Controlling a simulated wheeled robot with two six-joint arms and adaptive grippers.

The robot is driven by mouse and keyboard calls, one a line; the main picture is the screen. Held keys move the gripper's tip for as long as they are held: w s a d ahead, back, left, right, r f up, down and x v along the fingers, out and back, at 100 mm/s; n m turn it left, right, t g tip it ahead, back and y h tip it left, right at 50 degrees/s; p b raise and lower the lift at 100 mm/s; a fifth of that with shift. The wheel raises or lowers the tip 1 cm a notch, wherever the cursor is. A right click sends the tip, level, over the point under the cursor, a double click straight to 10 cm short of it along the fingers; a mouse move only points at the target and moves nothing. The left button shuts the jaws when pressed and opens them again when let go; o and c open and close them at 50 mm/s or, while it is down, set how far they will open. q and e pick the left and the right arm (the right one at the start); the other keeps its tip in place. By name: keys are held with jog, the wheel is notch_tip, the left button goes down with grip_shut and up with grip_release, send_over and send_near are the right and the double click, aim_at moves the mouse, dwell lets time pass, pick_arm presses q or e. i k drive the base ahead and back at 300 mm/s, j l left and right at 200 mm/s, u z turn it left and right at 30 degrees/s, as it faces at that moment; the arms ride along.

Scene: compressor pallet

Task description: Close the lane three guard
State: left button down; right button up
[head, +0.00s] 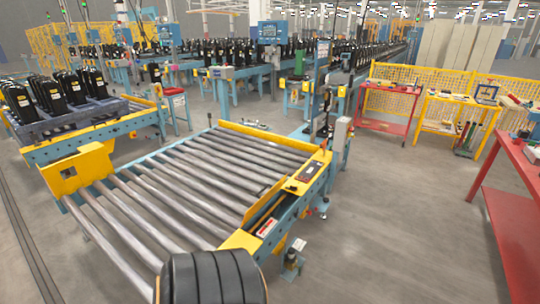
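A roller conveyor (185,185) with bare grey rollers fills the middle of the head view. A yellow plate with a square opening (79,170) stands upright at its left edge. A low yellow rail (270,140) runs along its far end. A longer yellow guard (285,195) runs along its right side, with a dark slot and a small dark panel beside it. I cannot tell which of these is the lane three guard, as no lane number is readable. Neither of my grippers is in view.
A dark ribbed rounded shape (213,278) covers the conveyor's near end. A second conveyor (100,125) with a pallet of black compressors (55,92) lies left. Red table (520,160) stands right; yellow table (455,112) stands behind. Floor between is mostly clear.

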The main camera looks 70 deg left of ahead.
aim_at(275, 188)
jog(key=i+j+u, duration=0.15)
jog(key=i+u, duration=0.45)
jog(key=u, duration=0.25)
jog(key=i+u, duration=0.4)
jog(key=i+l+u, duration=0.15)
jog(key=u, duration=0.25)
jog(key=i+l+u, duration=0.3)
jog(key=u, duration=0.15)
jog(key=i, duration=0.05)
